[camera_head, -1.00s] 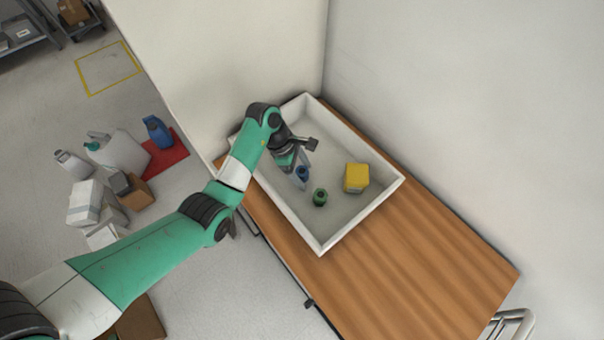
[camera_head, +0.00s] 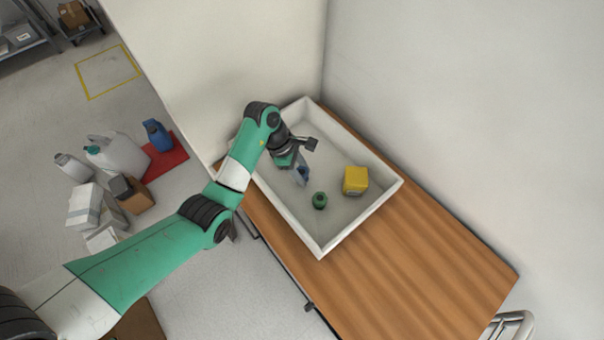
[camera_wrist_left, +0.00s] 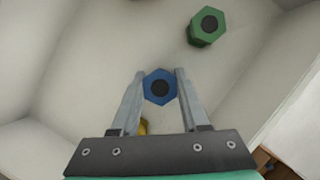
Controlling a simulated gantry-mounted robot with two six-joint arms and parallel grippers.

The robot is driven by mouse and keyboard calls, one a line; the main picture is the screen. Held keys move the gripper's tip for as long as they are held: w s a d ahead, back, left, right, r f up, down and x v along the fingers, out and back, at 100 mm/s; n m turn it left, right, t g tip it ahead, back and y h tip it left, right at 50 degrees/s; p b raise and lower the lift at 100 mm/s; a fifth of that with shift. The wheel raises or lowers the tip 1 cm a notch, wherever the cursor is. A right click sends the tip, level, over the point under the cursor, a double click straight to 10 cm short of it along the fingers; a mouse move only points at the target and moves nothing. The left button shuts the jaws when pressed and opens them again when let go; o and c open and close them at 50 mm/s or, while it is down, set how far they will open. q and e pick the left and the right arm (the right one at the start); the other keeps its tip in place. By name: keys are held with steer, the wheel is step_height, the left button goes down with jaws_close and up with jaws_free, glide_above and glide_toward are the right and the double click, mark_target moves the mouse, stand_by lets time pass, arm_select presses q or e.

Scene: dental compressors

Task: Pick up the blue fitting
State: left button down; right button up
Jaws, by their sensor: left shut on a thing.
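The blue fitting (camera_wrist_left: 160,87) is a hexagonal piece with a dark round opening, seen end-on in the left wrist view. My left gripper (camera_wrist_left: 160,78) is shut on it, with one finger on each side. In the head view the blue fitting (camera_head: 302,177) shows in part at the fingers of my left gripper (camera_head: 300,178), inside the white tray (camera_head: 292,225). Whether it still touches the tray floor is hard to tell. My right gripper is not in view.
A green fitting (camera_head: 319,200) stands upright in the tray near the blue one; it also shows in the left wrist view (camera_wrist_left: 207,26). A yellow block (camera_head: 355,180) is at the tray's right. The wooden table (camera_head: 420,265) is clear in front. Walls rise behind the tray.

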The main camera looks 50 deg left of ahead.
arm_select(q)
steer(key=s+d+r+p, duration=0.2)
steer(key=s+r+p, duration=0.3)
steer(key=s+p, duration=0.1)
steer(key=s+d+r+p, duration=0.3)
steer(key=s+r+p, duration=0.3)
steer(key=s+p, duration=0.1)
steer(key=shift+d+r+p, duration=0.25)
steer(key=shift+d+p, duration=0.05)
steer(key=shift+p, duration=0.3)
